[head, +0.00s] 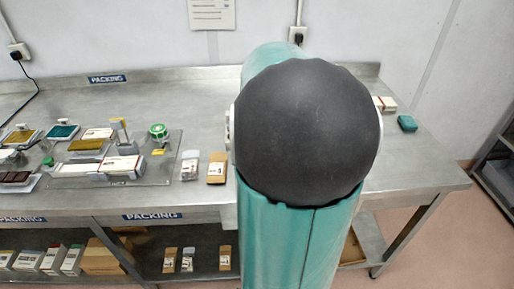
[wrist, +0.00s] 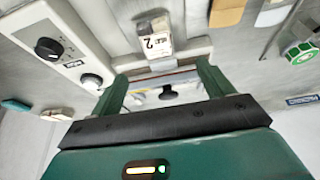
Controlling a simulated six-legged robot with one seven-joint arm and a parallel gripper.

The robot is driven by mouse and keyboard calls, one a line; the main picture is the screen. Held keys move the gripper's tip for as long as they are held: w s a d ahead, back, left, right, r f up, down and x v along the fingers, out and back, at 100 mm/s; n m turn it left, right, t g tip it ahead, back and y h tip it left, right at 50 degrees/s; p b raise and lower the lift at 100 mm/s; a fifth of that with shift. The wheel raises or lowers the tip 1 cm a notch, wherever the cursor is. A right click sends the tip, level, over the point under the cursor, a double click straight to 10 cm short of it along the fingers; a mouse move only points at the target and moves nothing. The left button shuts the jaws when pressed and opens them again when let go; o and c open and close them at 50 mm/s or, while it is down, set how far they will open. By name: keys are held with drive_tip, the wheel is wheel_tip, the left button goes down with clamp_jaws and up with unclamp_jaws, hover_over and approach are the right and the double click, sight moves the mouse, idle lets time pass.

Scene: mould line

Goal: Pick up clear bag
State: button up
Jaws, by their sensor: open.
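A small clear bag with a pale label (head: 190,165) is on the steel bench in the head view, left of a brown paper bag (head: 217,168). In the wrist view what looks like the same clear bag (wrist: 273,13) is at the top right, beside the brown bag (wrist: 228,11). Another small pack with a white label marked 2 (wrist: 158,42) is at a pale bar, beyond my fingertips; whether it is clear is hard to tell. My gripper (wrist: 163,74) is open, with nothing held between its fingers. In the head view my arm hides the gripper.
Green tape (head: 158,131) and a loaded clear tray (head: 168,172) are farther left. A teal block (head: 407,123) is at right.

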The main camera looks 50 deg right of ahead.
drive_tip(key=x, duration=0.3)
drive_tip(key=shift+f, duration=0.2)
drive_tip(key=shift+s+x, duration=0.1)
drive_tip(key=shift+x, duration=1.25)
drive_tip(key=shift+s+x, duration=0.15)
drive_tip(key=shift+x, duration=1.15)
drive_tip(key=c, duration=1.2)
drive_tip(key=shift+o, duration=0.2)
drive_tip(key=shift+r, duration=0.5)
drive_tip(key=shift+s+a+r, duration=0.15)
drive_tip(key=shift+a+r, duration=0.1)
drive_tip(key=s+a, duration=1.1)
drive_tip(key=a, duration=0.2)
drive_tip(key=shift+s, duration=0.4)
